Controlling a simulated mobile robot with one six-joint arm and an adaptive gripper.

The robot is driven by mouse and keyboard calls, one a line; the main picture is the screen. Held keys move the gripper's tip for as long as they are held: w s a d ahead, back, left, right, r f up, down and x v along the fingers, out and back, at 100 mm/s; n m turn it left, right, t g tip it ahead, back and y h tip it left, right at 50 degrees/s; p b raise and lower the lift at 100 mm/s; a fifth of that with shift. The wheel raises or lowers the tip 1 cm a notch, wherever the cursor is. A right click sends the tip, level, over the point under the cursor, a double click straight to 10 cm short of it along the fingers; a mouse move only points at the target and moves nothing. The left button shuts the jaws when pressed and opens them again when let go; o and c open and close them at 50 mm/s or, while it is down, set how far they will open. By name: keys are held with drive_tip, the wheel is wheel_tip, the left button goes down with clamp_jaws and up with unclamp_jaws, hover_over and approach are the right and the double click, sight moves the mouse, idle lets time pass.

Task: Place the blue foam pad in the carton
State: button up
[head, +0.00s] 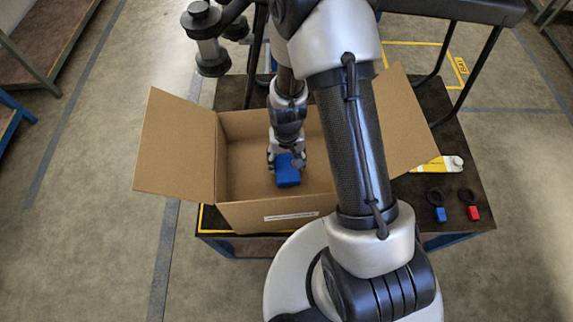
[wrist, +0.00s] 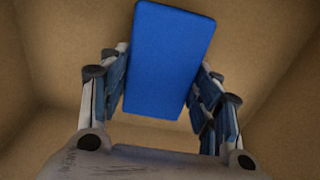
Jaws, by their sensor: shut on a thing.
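The blue foam pad (head: 287,170) is between the fingers of my gripper (head: 286,160), inside the outline of the open carton (head: 275,213) in the head view. In the wrist view the pad (wrist: 170,60) lies between the two fingers (wrist: 163,100), with the carton's brown walls (wrist: 60,60) around and beyond it. My gripper is shut on the pad and points down into the carton. The gap between the pad and the carton floor cannot be told. My arm hides part of the carton's right side.
The carton stands on a dark table (head: 450,195) with its side flaps (head: 175,145) spread outward. To the right lie a yellow-and-white tube (head: 438,165), a blue-tagged black ring (head: 436,200) and a red-tagged black ring (head: 468,200). A black-framed structure (head: 460,10) stands behind.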

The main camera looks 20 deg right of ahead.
drive_tip(key=shift+f, duration=1.25)
drive_tip(key=shift+f+b, duration=0.2)
drive_tip(key=shift+b, duration=0.15)
drive_tip(key=o, duration=0.7)
drive_tip(key=shift+r, duration=0.1)
